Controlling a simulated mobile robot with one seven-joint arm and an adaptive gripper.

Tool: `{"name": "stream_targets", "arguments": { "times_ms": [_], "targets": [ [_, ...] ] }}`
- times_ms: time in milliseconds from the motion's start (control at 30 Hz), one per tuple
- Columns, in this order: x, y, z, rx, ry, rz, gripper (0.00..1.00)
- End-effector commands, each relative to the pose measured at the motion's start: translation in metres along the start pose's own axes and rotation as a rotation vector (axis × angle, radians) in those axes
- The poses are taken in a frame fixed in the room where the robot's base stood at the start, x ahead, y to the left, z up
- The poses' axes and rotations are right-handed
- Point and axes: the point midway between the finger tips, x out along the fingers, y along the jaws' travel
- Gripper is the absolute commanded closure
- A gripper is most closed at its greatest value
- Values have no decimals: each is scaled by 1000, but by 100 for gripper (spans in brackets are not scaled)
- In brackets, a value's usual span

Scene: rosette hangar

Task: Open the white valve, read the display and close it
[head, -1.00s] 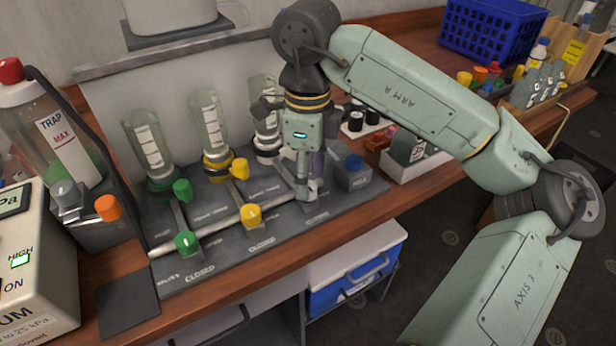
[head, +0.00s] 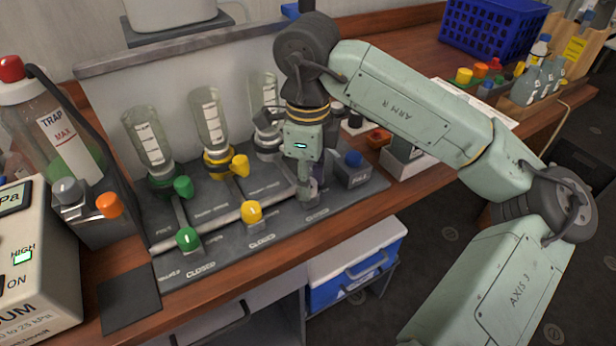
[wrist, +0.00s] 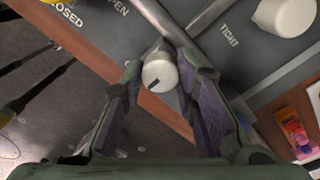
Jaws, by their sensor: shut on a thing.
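The white valve's knob (wrist: 160,72) is between the fingers of my gripper (wrist: 161,78) in the wrist view, and the fingers are shut on it. A dark mark on the knob faces the lower left of that view. In the head view my gripper (head: 308,186) points down at the right end of the valve panel and mostly hides this knob. The display (head: 14,198) on the box at the left edge is cut off; only "Pa" shows, so I cannot read its number. A lit green "HIGH" field (head: 22,257) is below it.
Green (head: 187,238) and yellow (head: 251,212) valves stand left of my gripper on the panel, beside "CLOSED" labels. Glass columns (head: 211,117) rise behind. Another white knob (wrist: 286,16) shows in the wrist view. A blue-knobbed block (head: 354,168) is close on the right.

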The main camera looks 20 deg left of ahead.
Motion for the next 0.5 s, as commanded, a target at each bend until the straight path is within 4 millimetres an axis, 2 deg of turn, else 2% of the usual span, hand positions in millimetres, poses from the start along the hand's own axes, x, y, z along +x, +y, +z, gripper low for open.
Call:
{"name": "stream_targets", "arguments": {
  "times_ms": [233,500],
  "targets": [
    [0,0,0,1,0,-1,100],
    [1,-1,0,-25,0,-2,100]
  ]
}}
